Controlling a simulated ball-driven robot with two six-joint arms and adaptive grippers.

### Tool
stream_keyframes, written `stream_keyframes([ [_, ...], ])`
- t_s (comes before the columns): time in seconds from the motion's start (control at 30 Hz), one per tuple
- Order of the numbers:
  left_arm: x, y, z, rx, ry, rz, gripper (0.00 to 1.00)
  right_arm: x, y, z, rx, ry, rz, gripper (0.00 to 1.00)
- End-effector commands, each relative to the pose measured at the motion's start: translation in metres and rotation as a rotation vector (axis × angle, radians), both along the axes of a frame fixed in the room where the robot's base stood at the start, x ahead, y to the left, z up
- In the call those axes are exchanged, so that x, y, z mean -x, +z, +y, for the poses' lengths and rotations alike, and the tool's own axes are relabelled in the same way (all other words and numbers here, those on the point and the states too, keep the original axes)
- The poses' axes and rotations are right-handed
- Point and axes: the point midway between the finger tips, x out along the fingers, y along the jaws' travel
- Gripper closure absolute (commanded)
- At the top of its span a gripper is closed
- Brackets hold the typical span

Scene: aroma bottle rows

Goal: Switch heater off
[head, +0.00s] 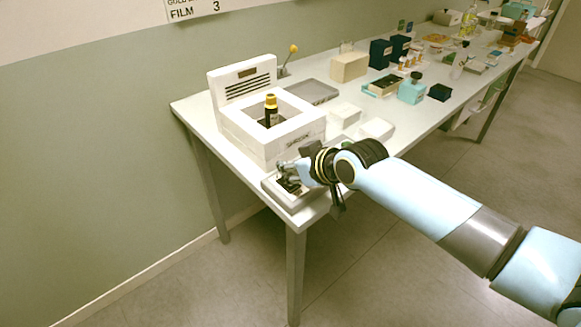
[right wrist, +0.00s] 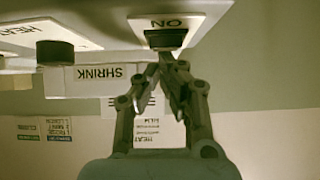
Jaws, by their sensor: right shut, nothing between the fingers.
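The heater is a white open-topped box (head: 241,141) at the near end of the table, marked SHRINK. A dark bottle with a yellow cap (head: 271,101) stands upright inside it. A small pale control panel (head: 293,205) lies at the front table corner. In the right wrist view, upside down, a dark switch (right wrist: 166,39) sits by an ON label (right wrist: 168,22), and a dark round knob (right wrist: 55,52) sits by a HEAT label. My right gripper (right wrist: 166,59) is shut and empty, its fingertips right at the switch; I cannot tell whether they touch. My left gripper is out of view.
A vented white panel (head: 243,82) stands behind the heater. A grey tray (head: 314,91) and white blocks (head: 376,129) lie to its right. Boxes and bottles crowd the far table. The front table edge is close to my right arm, with open floor (head: 370,265) beyond.

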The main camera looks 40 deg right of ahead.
Motion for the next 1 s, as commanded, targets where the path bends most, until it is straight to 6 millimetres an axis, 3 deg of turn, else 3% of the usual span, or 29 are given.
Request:
stream_keyframes([
  [0.8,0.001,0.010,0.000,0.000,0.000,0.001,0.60,0.019,-0.004,-0.002,0.000,-0.001,0.011,1.00],
  [1.0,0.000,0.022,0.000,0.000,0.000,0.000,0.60,0.017,0.009,-0.002,0.001,-0.001,0.009,1.00],
])
